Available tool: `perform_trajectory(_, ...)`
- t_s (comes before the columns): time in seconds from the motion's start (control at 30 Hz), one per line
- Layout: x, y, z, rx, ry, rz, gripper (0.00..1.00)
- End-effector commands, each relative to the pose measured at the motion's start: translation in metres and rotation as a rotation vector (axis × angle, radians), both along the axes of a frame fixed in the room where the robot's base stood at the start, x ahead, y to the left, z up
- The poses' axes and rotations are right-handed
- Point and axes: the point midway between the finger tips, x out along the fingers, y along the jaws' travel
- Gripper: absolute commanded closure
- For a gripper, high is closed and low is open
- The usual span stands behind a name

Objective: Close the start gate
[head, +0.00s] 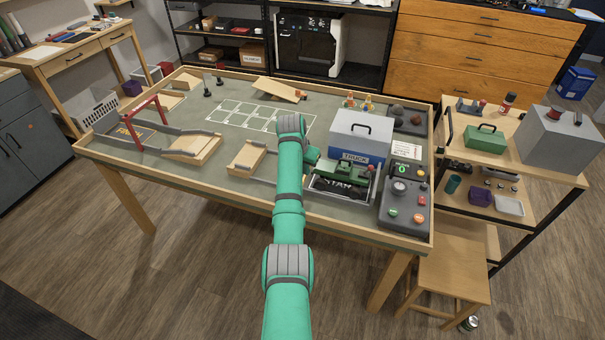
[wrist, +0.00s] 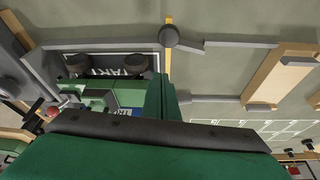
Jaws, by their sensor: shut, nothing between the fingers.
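A green truck (head: 340,177) stands on a dark start pad (head: 325,187) with white letters, and its wheels also show in the wrist view (wrist: 134,64). At the pad's track end, the wrist view shows a dark round post (wrist: 168,37) and a narrow orange strip (wrist: 169,63). I cannot tell whether the strip is the gate's bar or a line on the table. My gripper (wrist: 160,88) is shut and empty, low beside the truck at this end of the pad. It hides part of the strip. My arm covers this spot in the head view.
Grey rails (wrist: 240,44) and a wooden ramp (head: 246,157) lie left of the pad. A blue-and-white truck box (head: 352,153) stands behind the truck. A control panel (head: 405,205) is at right. A red arch (head: 139,115) stands far left.

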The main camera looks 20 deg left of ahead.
Motion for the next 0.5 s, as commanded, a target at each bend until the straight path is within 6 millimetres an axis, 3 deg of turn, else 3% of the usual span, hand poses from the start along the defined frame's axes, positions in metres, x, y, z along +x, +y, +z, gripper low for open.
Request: perform_trajectory(0.5, -0.022, 0.001, 0.068, 0.001, -0.005, -0.005, 1.00)
